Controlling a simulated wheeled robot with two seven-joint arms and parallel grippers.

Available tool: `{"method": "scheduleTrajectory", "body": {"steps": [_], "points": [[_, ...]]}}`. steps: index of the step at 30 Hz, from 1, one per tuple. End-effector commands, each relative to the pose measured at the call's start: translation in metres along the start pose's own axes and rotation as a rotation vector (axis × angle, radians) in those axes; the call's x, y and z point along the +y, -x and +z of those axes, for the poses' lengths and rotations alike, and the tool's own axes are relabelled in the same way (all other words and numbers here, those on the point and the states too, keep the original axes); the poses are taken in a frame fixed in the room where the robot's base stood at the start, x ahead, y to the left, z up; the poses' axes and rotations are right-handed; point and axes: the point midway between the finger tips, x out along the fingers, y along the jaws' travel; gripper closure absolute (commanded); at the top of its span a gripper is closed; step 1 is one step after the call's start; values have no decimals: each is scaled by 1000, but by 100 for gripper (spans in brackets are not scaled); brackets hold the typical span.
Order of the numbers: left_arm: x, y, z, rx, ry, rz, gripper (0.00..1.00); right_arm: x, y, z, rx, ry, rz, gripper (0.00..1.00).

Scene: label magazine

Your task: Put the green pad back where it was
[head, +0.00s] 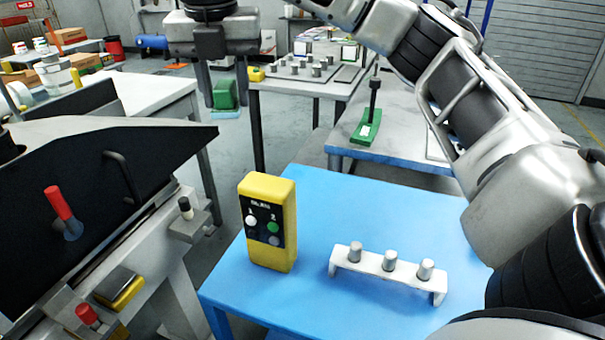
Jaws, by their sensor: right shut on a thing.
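My right gripper (223,88) hangs down at the upper left, at the end of the arm that comes in from the right. Its two fingers are shut on a green block with a pale blue-green underside, which appears to be the green pad (226,96). It is held in the air, with the floor visible behind it. Another green piece (367,130), with a tall black handle and a white label, stands on the grey bench (400,152) behind the blue table. My left gripper is not in view.
On the blue table (330,205) stand a yellow control box (284,225) with buttons and a white rack (375,264) with three grey pegs. A dark machine (70,175) with a red-knobbed lever (60,205) is at left. The blue table's middle is clear.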

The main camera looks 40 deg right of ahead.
Motion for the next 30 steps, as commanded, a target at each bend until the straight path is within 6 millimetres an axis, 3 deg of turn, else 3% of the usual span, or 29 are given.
{"method": "scheduleTrajectory", "body": {"steps": [1, 3, 6, 10, 13, 18, 27, 30], "points": [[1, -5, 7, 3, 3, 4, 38, -11, -36, 7, 11, -47, -12, 86], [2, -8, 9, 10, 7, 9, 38, -25, -71, 18, 9, -113, -21, 86], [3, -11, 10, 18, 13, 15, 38, -50, -117, 31, 7, -204, -37, 86], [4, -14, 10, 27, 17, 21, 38, -81, -163, 42, 4, -302, -50, 86], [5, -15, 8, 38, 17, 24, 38, -99, -185, 48, 2, -353, -56, 86], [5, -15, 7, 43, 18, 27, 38, -115, -204, 52, 1, -394, -60, 86], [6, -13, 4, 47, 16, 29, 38, -117, -255, 44, 2, -397, -61, 86], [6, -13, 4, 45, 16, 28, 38, -117, -263, 43, 2, -397, -60, 86]]}}
